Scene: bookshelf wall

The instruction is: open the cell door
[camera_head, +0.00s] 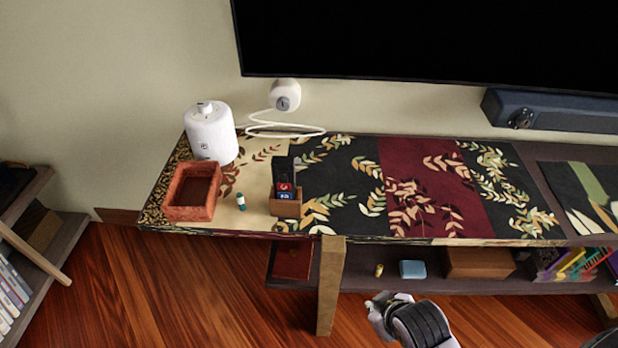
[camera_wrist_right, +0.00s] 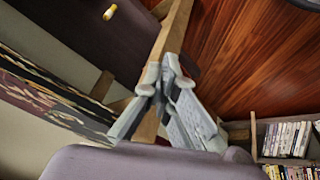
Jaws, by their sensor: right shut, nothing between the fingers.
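I cannot make out a cell door in either view. My right gripper (camera_head: 376,302) is low in front of the long table, to the right of its wooden front leg (camera_head: 331,285). In the right wrist view the right gripper (camera_wrist_right: 166,78) is shut and empty, with its fingertips in front of a wooden beam that looks like this leg. I cannot tell how far apart they are. My left gripper is in neither view.
The table (camera_head: 350,238) carries a red-brown box (camera_head: 208,214), a white device (camera_head: 210,135), a small bottle (camera_head: 241,201) and a card holder (camera_head: 286,208). Its lower shelf holds a blue case (camera_head: 412,269) and a brown box (camera_head: 480,263). A bookshelf (camera_head: 62,240) stands left. Floor between is clear.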

